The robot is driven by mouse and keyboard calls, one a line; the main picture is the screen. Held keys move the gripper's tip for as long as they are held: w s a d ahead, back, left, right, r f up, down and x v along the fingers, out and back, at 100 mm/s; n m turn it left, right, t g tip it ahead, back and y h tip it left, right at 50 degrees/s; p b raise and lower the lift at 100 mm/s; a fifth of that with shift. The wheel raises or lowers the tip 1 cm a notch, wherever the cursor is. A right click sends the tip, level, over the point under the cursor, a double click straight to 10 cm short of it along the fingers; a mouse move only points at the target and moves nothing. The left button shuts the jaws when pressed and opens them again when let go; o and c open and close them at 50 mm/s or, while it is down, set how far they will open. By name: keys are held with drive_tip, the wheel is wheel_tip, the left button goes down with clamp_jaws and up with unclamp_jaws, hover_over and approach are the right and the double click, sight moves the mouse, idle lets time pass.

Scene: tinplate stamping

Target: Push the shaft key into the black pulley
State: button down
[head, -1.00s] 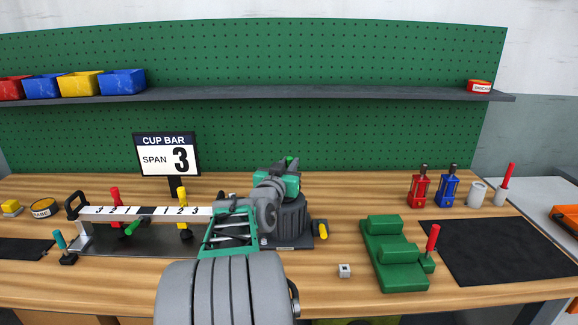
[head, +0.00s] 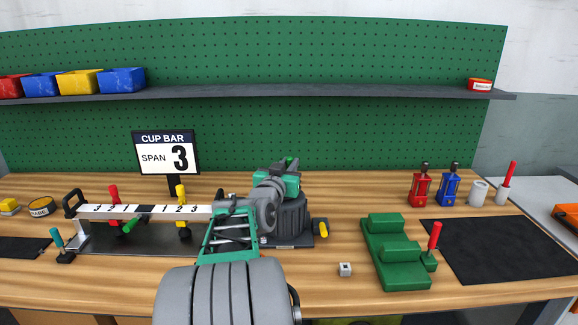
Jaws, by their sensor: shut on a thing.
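The black pulley (head: 293,217) is a dark, ribbed drum on a grey base plate at the middle of the bench, partly covered by my arm. My gripper (head: 286,166) is above the pulley, at the end of my grey and green arm. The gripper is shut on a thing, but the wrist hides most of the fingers. The shaft key cannot be made out, nor can its contact with the pulley's slot.
A yellow-ended handle (head: 320,228) is right of the pulley. A small grey block (head: 345,269) lies in front. A green stepped fixture (head: 401,262) and black mat (head: 495,250) are right. A numbered bar (head: 145,211) and span sign (head: 166,154) are left.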

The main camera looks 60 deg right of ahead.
drive_tip(key=shift+f+b, duration=1.1)
drive_tip(key=shift+b, duration=0.1)
idle(1.1)
drive_tip(key=c, duration=1.3)
unclamp_jaws()
